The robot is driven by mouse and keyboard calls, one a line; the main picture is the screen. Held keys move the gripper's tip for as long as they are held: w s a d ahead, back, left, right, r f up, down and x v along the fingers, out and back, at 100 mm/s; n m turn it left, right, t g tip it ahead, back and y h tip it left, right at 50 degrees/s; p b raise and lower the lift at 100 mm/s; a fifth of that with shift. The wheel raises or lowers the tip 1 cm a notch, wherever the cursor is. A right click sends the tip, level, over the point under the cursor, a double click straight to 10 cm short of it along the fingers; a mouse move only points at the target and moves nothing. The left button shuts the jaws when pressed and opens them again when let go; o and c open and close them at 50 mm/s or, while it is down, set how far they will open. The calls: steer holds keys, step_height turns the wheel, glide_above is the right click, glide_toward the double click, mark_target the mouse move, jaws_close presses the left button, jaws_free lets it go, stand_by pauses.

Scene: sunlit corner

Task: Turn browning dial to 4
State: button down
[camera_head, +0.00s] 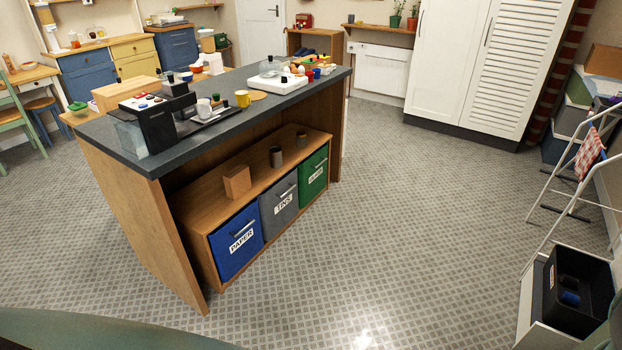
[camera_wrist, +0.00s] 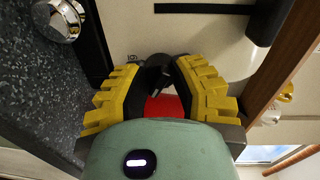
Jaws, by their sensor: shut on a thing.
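In the wrist view, my gripper (camera_wrist: 157,76) has its yellow ridged fingers closed from both sides on a dark round knob, the browning dial (camera_wrist: 158,68). The dial sticks out from a cream panel (camera_wrist: 215,35). A small dark mark, perhaps a printed number, shows on the panel beside the left finger. A red patch (camera_wrist: 164,106) shows between the fingers, below the dial. My gripper does not show in the head view.
In the wrist view, a speckled dark worktop (camera_wrist: 45,90) with a shiny round metal thing (camera_wrist: 57,19) lies left, and a wooden edge (camera_wrist: 277,70) right. In the head view, the kitchen island (camera_head: 180,240) stands left of centre, with clear floor (camera_head: 430,220) to its right.

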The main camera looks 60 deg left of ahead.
steer(key=shift+m, duration=0.4)
steer(key=c, duration=0.7)
jaws_free()
steer(key=shift+s+a+f, duration=0.1)
steer(key=shift+s+a, duration=0.1)
steer(key=shift+a, duration=0.35)
steer(key=v, duration=1)
steer(key=shift+s+a+r, duration=0.1)
steer(key=shift+a+r, duration=0.15)
steer(key=shift+a, duration=0.1)
